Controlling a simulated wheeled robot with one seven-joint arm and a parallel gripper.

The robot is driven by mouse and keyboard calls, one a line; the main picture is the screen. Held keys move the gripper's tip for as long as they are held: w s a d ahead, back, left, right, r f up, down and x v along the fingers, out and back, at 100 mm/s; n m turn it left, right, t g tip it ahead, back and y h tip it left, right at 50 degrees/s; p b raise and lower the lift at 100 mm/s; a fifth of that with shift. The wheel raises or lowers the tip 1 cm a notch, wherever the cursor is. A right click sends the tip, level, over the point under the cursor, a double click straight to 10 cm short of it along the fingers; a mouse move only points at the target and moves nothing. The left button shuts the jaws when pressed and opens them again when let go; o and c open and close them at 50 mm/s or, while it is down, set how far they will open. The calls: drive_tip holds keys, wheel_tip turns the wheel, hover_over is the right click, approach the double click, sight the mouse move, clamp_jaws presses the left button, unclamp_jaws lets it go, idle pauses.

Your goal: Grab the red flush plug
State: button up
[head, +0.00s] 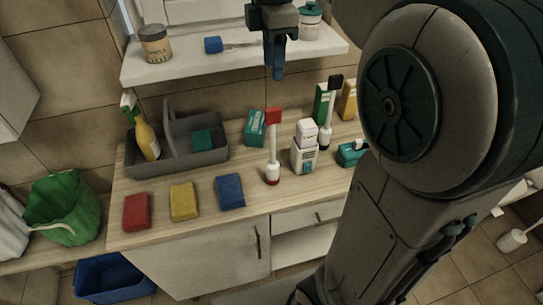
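The red flush plug (272,150) stands upright on the wooden counter (235,200), right of its middle. It has a red block on top, a thin white stem and a white base with a red rim. A similar one with a black top (327,115) stands behind it to the right. My gripper (278,76) points down at the top of the picture, over the back of the counter. In the picture it is above the red top and apart from it. The fingers overlap edge-on, so their gap cannot be made out.
A white bottle (304,148) stands close right of the plug, with a teal box (255,127) behind left. Red (137,211), yellow (184,201) and blue (230,191) sponges lie left. A grey caddy (190,159) stands behind them. A white shelf (190,70) overhangs the back.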

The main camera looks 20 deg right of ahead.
sight(273, 109)
wheel_tip(273, 109, down, 7)
drive_tip(key=shift+f, duration=0.1)
drive_tip(key=shift+w+f, duration=0.2)
drive_tip(key=shift+f, duration=2.6)
clamp_jaws()
